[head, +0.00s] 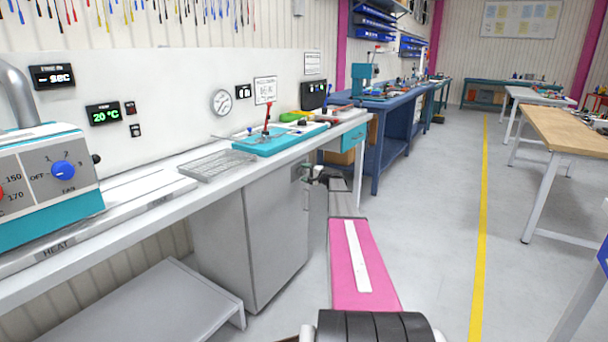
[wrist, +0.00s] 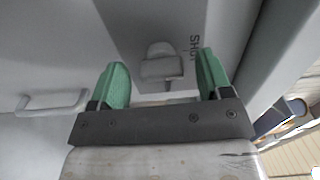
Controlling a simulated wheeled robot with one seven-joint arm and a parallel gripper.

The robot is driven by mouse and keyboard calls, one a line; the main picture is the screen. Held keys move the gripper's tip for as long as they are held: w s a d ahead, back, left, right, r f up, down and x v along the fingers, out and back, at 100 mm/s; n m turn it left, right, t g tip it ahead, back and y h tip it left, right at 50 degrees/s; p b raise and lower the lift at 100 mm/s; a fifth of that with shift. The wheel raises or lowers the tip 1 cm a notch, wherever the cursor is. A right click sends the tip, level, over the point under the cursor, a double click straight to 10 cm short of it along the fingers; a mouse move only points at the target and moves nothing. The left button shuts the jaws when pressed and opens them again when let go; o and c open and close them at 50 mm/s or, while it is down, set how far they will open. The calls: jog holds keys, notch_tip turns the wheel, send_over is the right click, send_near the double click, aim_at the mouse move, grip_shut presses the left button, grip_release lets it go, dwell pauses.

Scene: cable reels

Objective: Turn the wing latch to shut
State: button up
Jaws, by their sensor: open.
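The wing latch (wrist: 160,68) is a small grey knob with a flat wing on a darker grey plate (wrist: 135,22) in the wrist view. The word SHUT is printed on the plate to its right. My gripper (wrist: 162,64) has two green fingertips spread wide apart, one on each side of the latch in the picture. I see no contact between fingers and latch. In the head view my gripper (head: 308,172) is at the upper right of the grey cabinet (head: 250,235) under the bench, and the latch cannot be made out there.
A pale bar handle (wrist: 52,102) is left of my gripper in the wrist view. In the head view the white bench (head: 215,185) overhangs the cabinet, and a low grey shelf (head: 150,310) stands in front. The floor right of my arm is clear.

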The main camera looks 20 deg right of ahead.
jog(key=v, duration=0.9)
jog(key=shift+s+d, duration=0.25)
jog(key=shift+s, duration=0.1)
jog(key=s+a+f+n+g+h, duration=0.1)
jog(key=s+a+f+n+g, duration=0.15)
jog(key=s+a, duration=0.5)
jog(key=s+a+f+n+g, duration=0.1)
jog(key=s+a+f+g, duration=0.25)
jog(key=a, duration=0.65)
jog(key=s+a+f+n+g+h, duration=0.1)
jog(key=s+a+f+n+g, duration=0.2)
jog(key=s+a, duration=0.4)
jog(key=s+a+f+n+g+h, duration=0.1)
jog(key=s+a+f+h, duration=0.1)
jog(key=s, duration=0.6)
jog(key=s+a+f+n+g+h, duration=0.1)
jog(key=s+a+h, duration=0.3)
jog(key=s, duration=0.5)
jog(key=s+a+f+n+g+h, duration=0.1)
jog(key=s+a+f+g+h, duration=0.1)
jog(key=s, duration=0.7)
jog(key=a+g+h, duration=0.1)
jog(key=a, duration=0.1)
jog(key=shift+s+a+f+n, duration=0.2)
jog(key=shift+a+f+n, duration=0.15)
